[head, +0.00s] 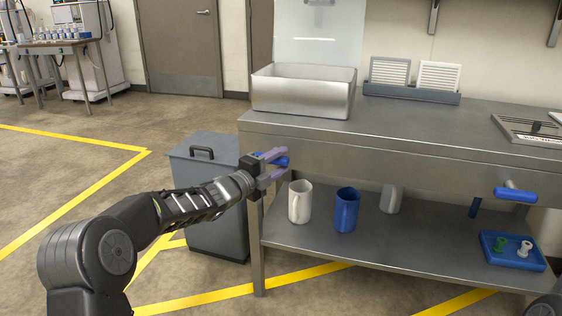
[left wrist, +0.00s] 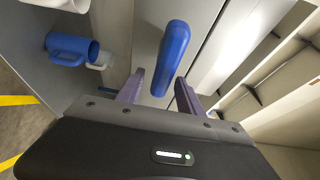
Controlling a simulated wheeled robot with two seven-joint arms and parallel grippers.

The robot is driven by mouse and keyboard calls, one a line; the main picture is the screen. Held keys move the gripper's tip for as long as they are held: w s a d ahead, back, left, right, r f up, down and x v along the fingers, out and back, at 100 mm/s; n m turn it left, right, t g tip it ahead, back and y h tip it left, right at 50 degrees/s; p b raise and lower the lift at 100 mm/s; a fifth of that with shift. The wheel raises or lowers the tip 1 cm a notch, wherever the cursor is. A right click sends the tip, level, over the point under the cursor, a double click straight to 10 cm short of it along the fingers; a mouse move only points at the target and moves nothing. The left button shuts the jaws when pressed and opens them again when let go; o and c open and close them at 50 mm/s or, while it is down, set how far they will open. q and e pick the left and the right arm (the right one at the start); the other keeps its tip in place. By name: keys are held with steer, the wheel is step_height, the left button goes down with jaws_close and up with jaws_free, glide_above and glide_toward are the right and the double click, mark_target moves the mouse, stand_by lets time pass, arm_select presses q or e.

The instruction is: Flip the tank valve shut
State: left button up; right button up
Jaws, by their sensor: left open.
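A blue valve lever (head: 282,161) sits at the front of the steel bench below the steel tank (head: 303,93). It is partly hidden by my left gripper (head: 272,164), which is open around or just in front of it. In the left wrist view the blue lever (left wrist: 171,55) points toward me, with its near end between the two purple fingertips of my left gripper (left wrist: 160,90). I see no clear contact. A second blue lever (head: 515,195) sticks out sideways from the bench's right part. My right gripper is not in view.
A grey lidded bin (head: 215,220) stands left of the bench, close to my left arm. The lower shelf (head: 400,247) holds a white jug (head: 300,202), a blue jug (head: 346,210), a grey jug (head: 391,199) and a blue tray (head: 499,262). The floor at left is open.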

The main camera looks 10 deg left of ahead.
arm_select(q)
steer(key=p+v, duration=0.1)
steer(key=v, duration=0.6)
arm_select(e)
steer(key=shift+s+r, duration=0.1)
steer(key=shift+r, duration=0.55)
